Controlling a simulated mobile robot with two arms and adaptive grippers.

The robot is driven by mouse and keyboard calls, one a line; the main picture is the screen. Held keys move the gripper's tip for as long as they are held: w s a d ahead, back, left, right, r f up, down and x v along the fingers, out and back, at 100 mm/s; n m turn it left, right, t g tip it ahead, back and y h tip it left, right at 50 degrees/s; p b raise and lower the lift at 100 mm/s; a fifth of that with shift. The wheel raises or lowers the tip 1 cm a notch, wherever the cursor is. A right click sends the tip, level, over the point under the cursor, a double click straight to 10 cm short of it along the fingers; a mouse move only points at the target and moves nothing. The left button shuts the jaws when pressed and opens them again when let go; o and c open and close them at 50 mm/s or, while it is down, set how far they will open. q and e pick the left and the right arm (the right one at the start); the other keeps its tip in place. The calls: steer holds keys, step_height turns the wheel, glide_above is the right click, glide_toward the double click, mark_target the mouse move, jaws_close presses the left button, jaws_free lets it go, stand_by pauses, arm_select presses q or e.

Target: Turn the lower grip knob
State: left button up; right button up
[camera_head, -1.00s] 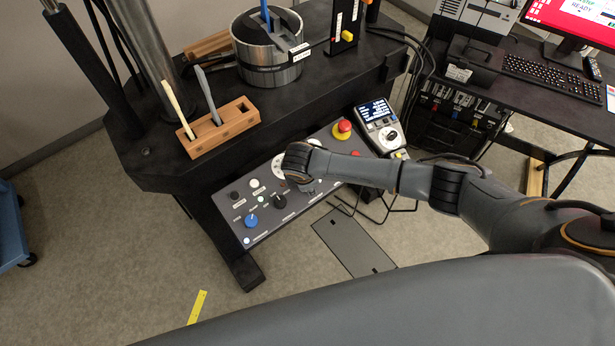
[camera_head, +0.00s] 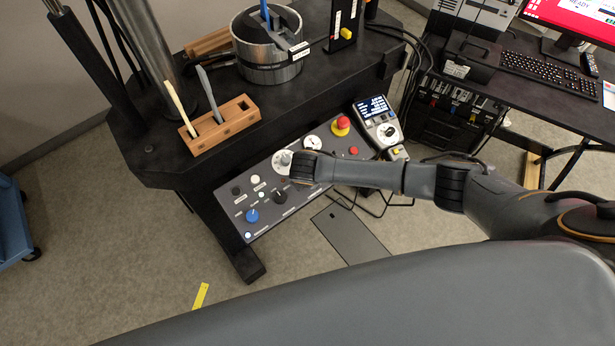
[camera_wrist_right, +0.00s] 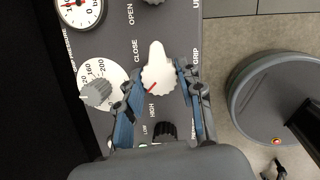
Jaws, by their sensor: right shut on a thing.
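The lower grip knob (camera_wrist_right: 158,74) is a pale, teardrop-shaped knob with a red mark, beside the GRIP lettering in the right wrist view. Its narrow end points to the top of that picture, between CLOSE and HIGH. My right gripper (camera_wrist_right: 160,80) is shut on it, with one blue-padded finger on each side. In the head view my right wrist (camera_head: 305,168) hangs over the control panel (camera_head: 303,193) and hides the knob and fingers. My left gripper is in neither view.
A grey knob on a white dial (camera_wrist_right: 97,93), a pressure gauge (camera_wrist_right: 78,10) and a black knob (camera_wrist_right: 165,130) surround the gripped knob. A red emergency button (camera_head: 343,123) and a pendant (camera_head: 378,122) are at the panel's right end, a blue knob (camera_head: 252,215) at its left.

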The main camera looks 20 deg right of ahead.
steer(key=o, duration=1.2)
steer(key=v, duration=1.2)
steer(key=shift+a, duration=0.1)
